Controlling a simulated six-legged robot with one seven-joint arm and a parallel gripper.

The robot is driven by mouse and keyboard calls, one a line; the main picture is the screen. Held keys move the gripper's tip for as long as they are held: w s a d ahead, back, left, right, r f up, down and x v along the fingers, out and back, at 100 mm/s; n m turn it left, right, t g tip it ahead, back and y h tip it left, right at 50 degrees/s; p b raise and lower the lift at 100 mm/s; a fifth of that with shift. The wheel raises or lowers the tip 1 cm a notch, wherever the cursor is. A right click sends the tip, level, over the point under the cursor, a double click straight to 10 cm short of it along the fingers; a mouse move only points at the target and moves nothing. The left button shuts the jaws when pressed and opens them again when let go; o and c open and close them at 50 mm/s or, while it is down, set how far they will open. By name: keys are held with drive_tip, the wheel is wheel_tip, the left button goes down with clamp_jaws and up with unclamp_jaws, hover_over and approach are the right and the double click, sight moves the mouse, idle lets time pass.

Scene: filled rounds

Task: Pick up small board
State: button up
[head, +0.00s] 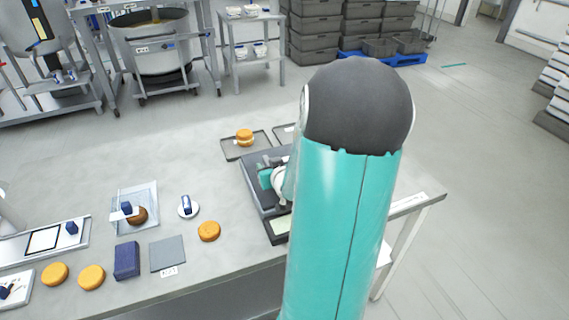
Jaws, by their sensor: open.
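A flat grey square (167,253) lies on the worktop near its front edge, with a small white label just in front of it. It is the thing that looks most like the small board, though I cannot be sure. My gripper (268,166) is open, over a dark tray-like unit (252,190) to the right of and behind the grey square. My teal arm hides much of the gripper and the unit's right side. Nothing shows between the jaws, and the gripper is well apart from the grey square.
A dark blue block (127,261) stands close left of the square. A clear box (135,208) stands behind left. The worktop's (80,170) back left is clear.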

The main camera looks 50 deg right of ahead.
drive_tip(key=shift+d, duration=0.1)
drive_tip(key=shift+r, duration=0.1)
drive_tip(key=shift+s, duration=0.15)
drive_tip(key=shift+c, duration=1.3)
clamp_jaws()
drive_tip(key=shift+r, duration=0.15)
